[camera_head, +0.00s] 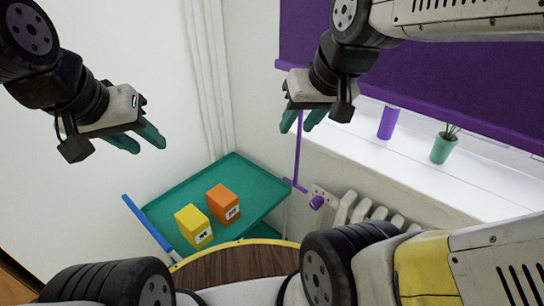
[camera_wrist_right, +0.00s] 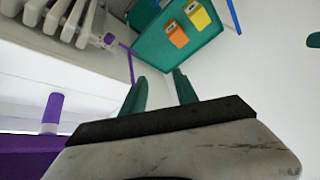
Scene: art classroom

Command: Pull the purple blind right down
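The purple blind (camera_head: 430,75) hangs across the window at the upper right of the head view, its lower edge above the sill. It also shows in the right wrist view (camera_wrist_right: 30,158). A thin purple pull rod (camera_head: 298,155) hangs below my right gripper and ends in a short crossbar. My right gripper (camera_head: 303,121) is at the rod's upper visible part, its green fingers apart. The rod's top is hidden, and I cannot tell whether it passes between the fingers. My left gripper (camera_head: 138,140) is open and empty by the white wall, far left of the blind.
A green trolley (camera_head: 165,200) with a blue handle stands below, holding a yellow box (camera_head: 193,226) and an orange box (camera_head: 223,204). A white radiator (camera_head: 372,212) is under the sill. A purple cup (camera_head: 388,123) and a green plant pot (camera_head: 441,149) stand on the sill.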

